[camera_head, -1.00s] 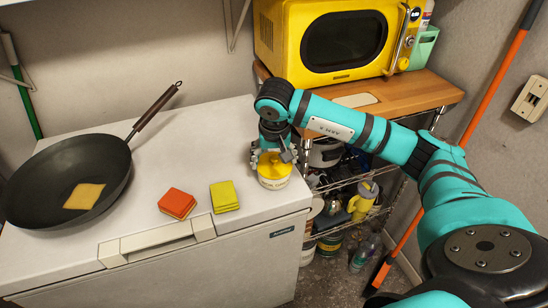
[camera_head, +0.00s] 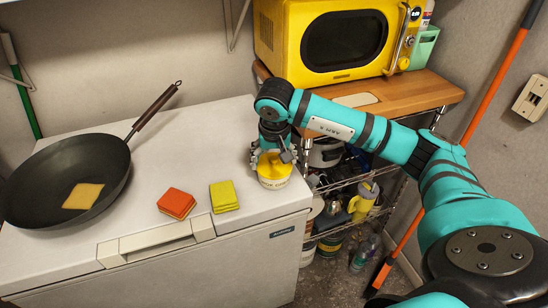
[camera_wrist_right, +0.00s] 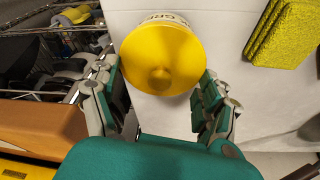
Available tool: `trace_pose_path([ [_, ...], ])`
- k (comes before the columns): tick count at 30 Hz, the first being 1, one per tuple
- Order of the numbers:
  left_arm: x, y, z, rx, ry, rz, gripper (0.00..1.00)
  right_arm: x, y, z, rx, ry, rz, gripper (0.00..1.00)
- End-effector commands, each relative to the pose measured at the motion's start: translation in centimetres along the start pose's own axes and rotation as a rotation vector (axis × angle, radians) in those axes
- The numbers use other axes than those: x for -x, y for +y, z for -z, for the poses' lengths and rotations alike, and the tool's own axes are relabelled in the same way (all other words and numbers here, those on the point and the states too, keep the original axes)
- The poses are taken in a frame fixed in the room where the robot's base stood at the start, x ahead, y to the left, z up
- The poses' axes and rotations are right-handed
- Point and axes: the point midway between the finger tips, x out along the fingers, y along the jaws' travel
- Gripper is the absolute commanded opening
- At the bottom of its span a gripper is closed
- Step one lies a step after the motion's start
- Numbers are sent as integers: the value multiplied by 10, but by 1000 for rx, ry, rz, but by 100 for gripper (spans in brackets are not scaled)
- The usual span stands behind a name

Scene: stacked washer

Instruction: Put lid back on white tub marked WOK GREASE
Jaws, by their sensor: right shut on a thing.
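The white tub (camera_head: 275,184) with dark lettering stands upright near the right front edge of the white chest freezer top. It also shows in the right wrist view (camera_wrist_right: 172,18), mostly hidden under the lid. The yellow lid (camera_head: 273,168) is at the tub's mouth; in the right wrist view the lid (camera_wrist_right: 163,58) looks round with a raised knob. My right gripper (camera_head: 272,156) points down over the tub, its fingers on either side of the lid, shut on it. Whether the lid is fully seated cannot be told. My left gripper is not in view.
A wok (camera_head: 60,178) with a yellow piece inside stands on the freezer at left. An orange sponge stack (camera_head: 176,202) and a yellow one (camera_head: 224,196) lie left of the tub. A yellow microwave (camera_head: 340,45) stands on the wooden shelf (camera_head: 420,92) at the back right.

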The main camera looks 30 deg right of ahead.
Motion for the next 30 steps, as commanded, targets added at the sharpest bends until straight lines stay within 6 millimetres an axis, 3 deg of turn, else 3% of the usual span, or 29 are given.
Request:
trace_pose_path([
  [26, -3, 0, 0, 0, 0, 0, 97, 0, 0, 0, 0, 0, 0, 54],
  [27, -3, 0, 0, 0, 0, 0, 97, 0, 0, 0, 0, 0, 0, 81],
  [30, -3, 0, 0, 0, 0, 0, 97, 0, 0, 0, 0, 0, 0, 94],
])
